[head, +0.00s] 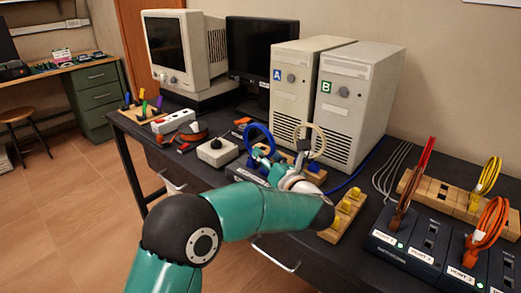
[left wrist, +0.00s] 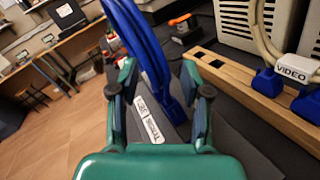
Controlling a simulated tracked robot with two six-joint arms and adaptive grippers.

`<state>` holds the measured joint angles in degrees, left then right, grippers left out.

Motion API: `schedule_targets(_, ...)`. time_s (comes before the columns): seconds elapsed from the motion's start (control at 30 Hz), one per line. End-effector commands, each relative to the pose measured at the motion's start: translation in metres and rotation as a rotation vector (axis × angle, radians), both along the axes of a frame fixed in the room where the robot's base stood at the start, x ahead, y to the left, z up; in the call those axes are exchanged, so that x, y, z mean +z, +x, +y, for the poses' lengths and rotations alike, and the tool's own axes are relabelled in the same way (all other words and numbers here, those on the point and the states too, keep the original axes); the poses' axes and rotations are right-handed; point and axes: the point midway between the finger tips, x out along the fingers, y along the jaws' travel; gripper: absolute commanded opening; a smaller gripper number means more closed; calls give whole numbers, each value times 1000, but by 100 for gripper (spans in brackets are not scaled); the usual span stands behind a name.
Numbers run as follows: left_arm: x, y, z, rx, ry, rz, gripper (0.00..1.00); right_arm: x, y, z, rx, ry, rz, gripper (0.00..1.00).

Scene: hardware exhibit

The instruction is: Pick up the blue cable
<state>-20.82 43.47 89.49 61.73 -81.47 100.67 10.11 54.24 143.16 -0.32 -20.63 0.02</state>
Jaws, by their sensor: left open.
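The blue cable (head: 258,131) is a coiled loop standing upright on the desk, in front of the tower marked A. In the left wrist view the blue cable (left wrist: 140,34) rises between my fingers, its lower end by a dark surface with a white label (left wrist: 147,120). My left gripper (head: 264,163) is at the cable's lower part, partly hidden by my own wrist. In the left wrist view the left gripper (left wrist: 158,88) is open, with one finger on each side of the cable. Whether a finger touches it I cannot tell. My right gripper is not in view.
A beige cable loop (head: 310,141) stands close by on the right, in a wooden block with blue plugs (left wrist: 268,82). Two computer towers (head: 297,82) stand behind. A white switch box (head: 217,152) is left of the cable. A wooden block with yellow plugs (head: 342,215) lies to the right.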

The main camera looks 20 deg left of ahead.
Motion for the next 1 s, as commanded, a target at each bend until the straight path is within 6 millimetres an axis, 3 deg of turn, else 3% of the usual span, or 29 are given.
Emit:
schedule_targets(0.13,0,0,0,0,0,0,44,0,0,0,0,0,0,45)
schedule_targets(0.4,0,0,0,0,-1,-1,0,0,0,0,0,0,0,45)
schedule_targets(1.0,1,0,-1,-1,-2,2,0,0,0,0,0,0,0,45)
